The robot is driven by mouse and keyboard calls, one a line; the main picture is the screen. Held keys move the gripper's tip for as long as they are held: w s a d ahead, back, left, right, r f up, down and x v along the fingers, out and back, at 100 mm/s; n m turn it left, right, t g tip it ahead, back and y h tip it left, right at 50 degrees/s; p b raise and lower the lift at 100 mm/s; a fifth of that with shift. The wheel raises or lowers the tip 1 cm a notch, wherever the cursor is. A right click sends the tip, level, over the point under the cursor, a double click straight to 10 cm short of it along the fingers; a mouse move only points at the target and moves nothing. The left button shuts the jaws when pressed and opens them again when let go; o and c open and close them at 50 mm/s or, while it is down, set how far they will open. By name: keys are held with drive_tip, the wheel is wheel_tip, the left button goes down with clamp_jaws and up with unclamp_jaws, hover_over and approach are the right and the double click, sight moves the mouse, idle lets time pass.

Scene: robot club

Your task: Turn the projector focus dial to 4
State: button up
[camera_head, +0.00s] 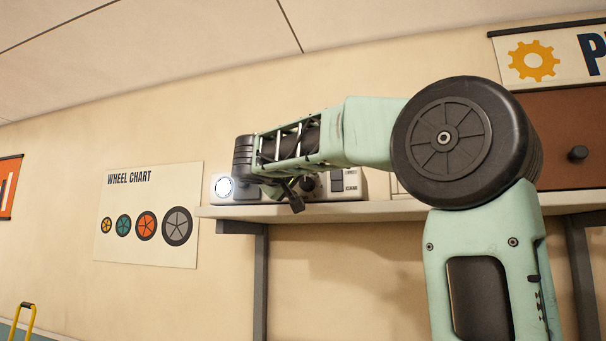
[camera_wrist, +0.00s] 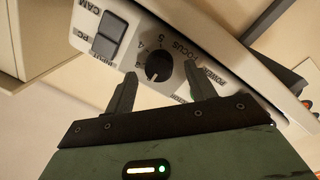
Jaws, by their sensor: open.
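The white projector (camera_head: 352,186) stands on a wall shelf, partly hidden behind my arm. In the wrist view its panel (camera_wrist: 215,73) appears tilted. The black round focus dial (camera_wrist: 158,67) has the word FOCUS beside it and small numbers around it, with a 4 legible at its upper left. A pale pointer mark shows on the dial's lower edge; I cannot tell which number it marks. My gripper (camera_wrist: 161,91) is open and empty, its two fingers apart below the dial in the picture. In the head view my gripper (camera_head: 291,193) is in front of the projector.
An input switch (camera_wrist: 108,37) marked CAM and PC sits left of the dial in the wrist view. The shelf (camera_head: 375,211) runs under the projector. A wheel chart (camera_head: 150,215) hangs at left.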

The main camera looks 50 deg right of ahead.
drive_tip(key=shift+x, duration=0.95)
drive_tip(key=c, duration=1)
drive_tip(key=shift+o, duration=0.2)
drive_tip(key=shift+f+b, duration=0.15)
drive_tip(key=shift+b, duration=0.2)
